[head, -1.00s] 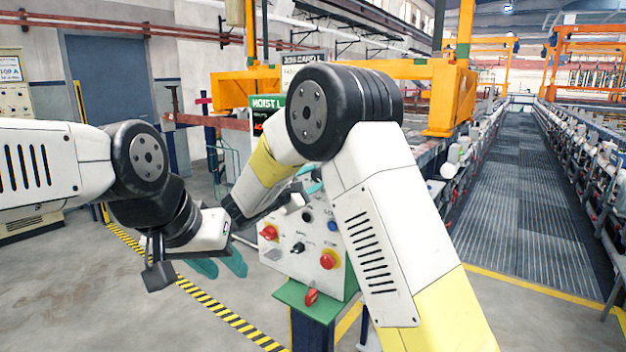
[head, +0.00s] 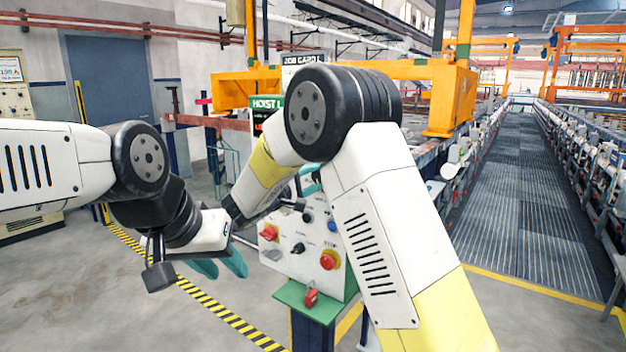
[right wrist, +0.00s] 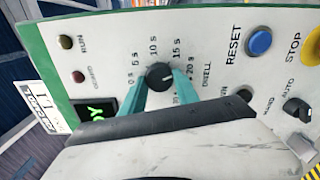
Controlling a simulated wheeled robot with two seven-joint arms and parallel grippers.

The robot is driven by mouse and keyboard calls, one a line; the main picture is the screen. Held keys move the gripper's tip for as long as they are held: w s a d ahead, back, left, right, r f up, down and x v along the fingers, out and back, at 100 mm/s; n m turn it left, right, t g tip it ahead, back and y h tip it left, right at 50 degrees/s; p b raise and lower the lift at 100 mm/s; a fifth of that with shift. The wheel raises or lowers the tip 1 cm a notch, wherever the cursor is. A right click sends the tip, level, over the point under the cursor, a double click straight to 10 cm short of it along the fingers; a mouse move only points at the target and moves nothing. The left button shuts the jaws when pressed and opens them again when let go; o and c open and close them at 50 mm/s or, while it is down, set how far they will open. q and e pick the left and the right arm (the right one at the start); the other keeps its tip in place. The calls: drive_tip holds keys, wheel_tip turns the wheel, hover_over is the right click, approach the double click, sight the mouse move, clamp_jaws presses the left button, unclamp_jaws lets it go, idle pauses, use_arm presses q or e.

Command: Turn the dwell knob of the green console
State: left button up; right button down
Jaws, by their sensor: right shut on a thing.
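The green console (head: 288,291) stands in front of me, its pale front panel partly covered by my right arm. I cannot clearly tell where the knob points. In the head view the knob is hidden behind my right arm. My left gripper (head: 221,265) hangs left of the console, its teal fingers apart, with nothing visible between them.
Red knobs (head: 329,260) sit lower on the panel. Floor left of the console is open, with a striped line (head: 215,304).

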idle(0.3)
drive_tip(key=c, duration=0.9)
unclamp_jaws()
drive_tip(key=v, duration=0.8)
